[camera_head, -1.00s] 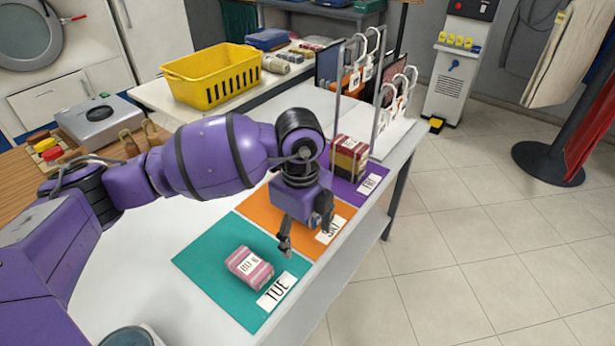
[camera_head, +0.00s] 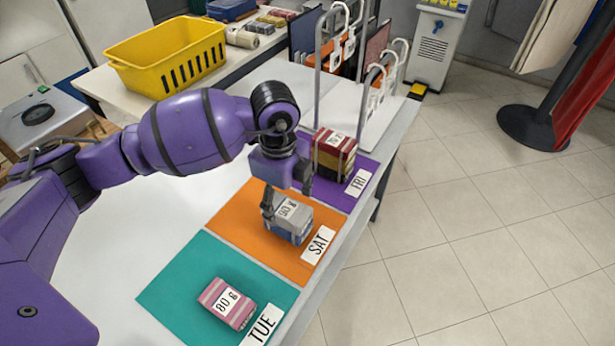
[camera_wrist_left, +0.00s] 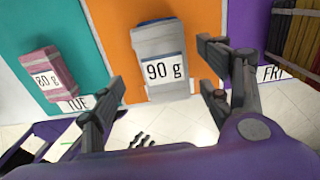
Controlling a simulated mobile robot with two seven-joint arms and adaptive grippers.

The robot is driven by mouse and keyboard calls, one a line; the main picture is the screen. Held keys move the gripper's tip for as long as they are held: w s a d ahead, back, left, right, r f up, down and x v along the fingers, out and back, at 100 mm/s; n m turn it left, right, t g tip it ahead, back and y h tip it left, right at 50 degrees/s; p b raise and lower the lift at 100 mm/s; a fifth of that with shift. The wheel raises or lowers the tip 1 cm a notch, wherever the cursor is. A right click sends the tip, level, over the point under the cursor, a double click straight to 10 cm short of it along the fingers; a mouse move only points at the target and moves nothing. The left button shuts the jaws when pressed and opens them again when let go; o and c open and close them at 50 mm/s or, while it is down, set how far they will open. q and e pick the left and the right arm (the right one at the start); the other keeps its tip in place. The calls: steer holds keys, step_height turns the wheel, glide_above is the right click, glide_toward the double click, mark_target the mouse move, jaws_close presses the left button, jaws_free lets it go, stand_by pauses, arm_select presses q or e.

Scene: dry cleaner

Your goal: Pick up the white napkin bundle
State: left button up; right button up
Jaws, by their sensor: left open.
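A white-grey bundle (camera_head: 290,229) with a bluish lower side and a white label lies on the orange SAT mat (camera_head: 236,221). In the left wrist view the bundle (camera_wrist_left: 158,45) shows a "90 g" label. My left gripper (camera_head: 287,194) points down just above and behind it, open and empty. In the left wrist view the bundle sits between the lines of the two fingers (camera_wrist_left: 160,85), with no clear contact. My right gripper is not in view.
A pink striped bundle (camera_head: 226,303) lies on the teal TUE mat (camera_head: 170,290). A dark red and yellow stack (camera_head: 333,154) stands on the purple FRI mat (camera_head: 335,194), near metal posts. A yellow basket (camera_head: 170,65) is behind. The table's right edge is close.

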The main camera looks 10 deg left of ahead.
mark_target(286, 208)
arm_select(q)
step_height(286, 208, down, 4)
steer(key=shift+w+d+f, duration=0.15)
steer(key=shift+f, duration=0.05)
steer(key=c, duration=1.3)
steer(key=shift+o, duration=0.2)
steer(key=shift+r, duration=0.1)
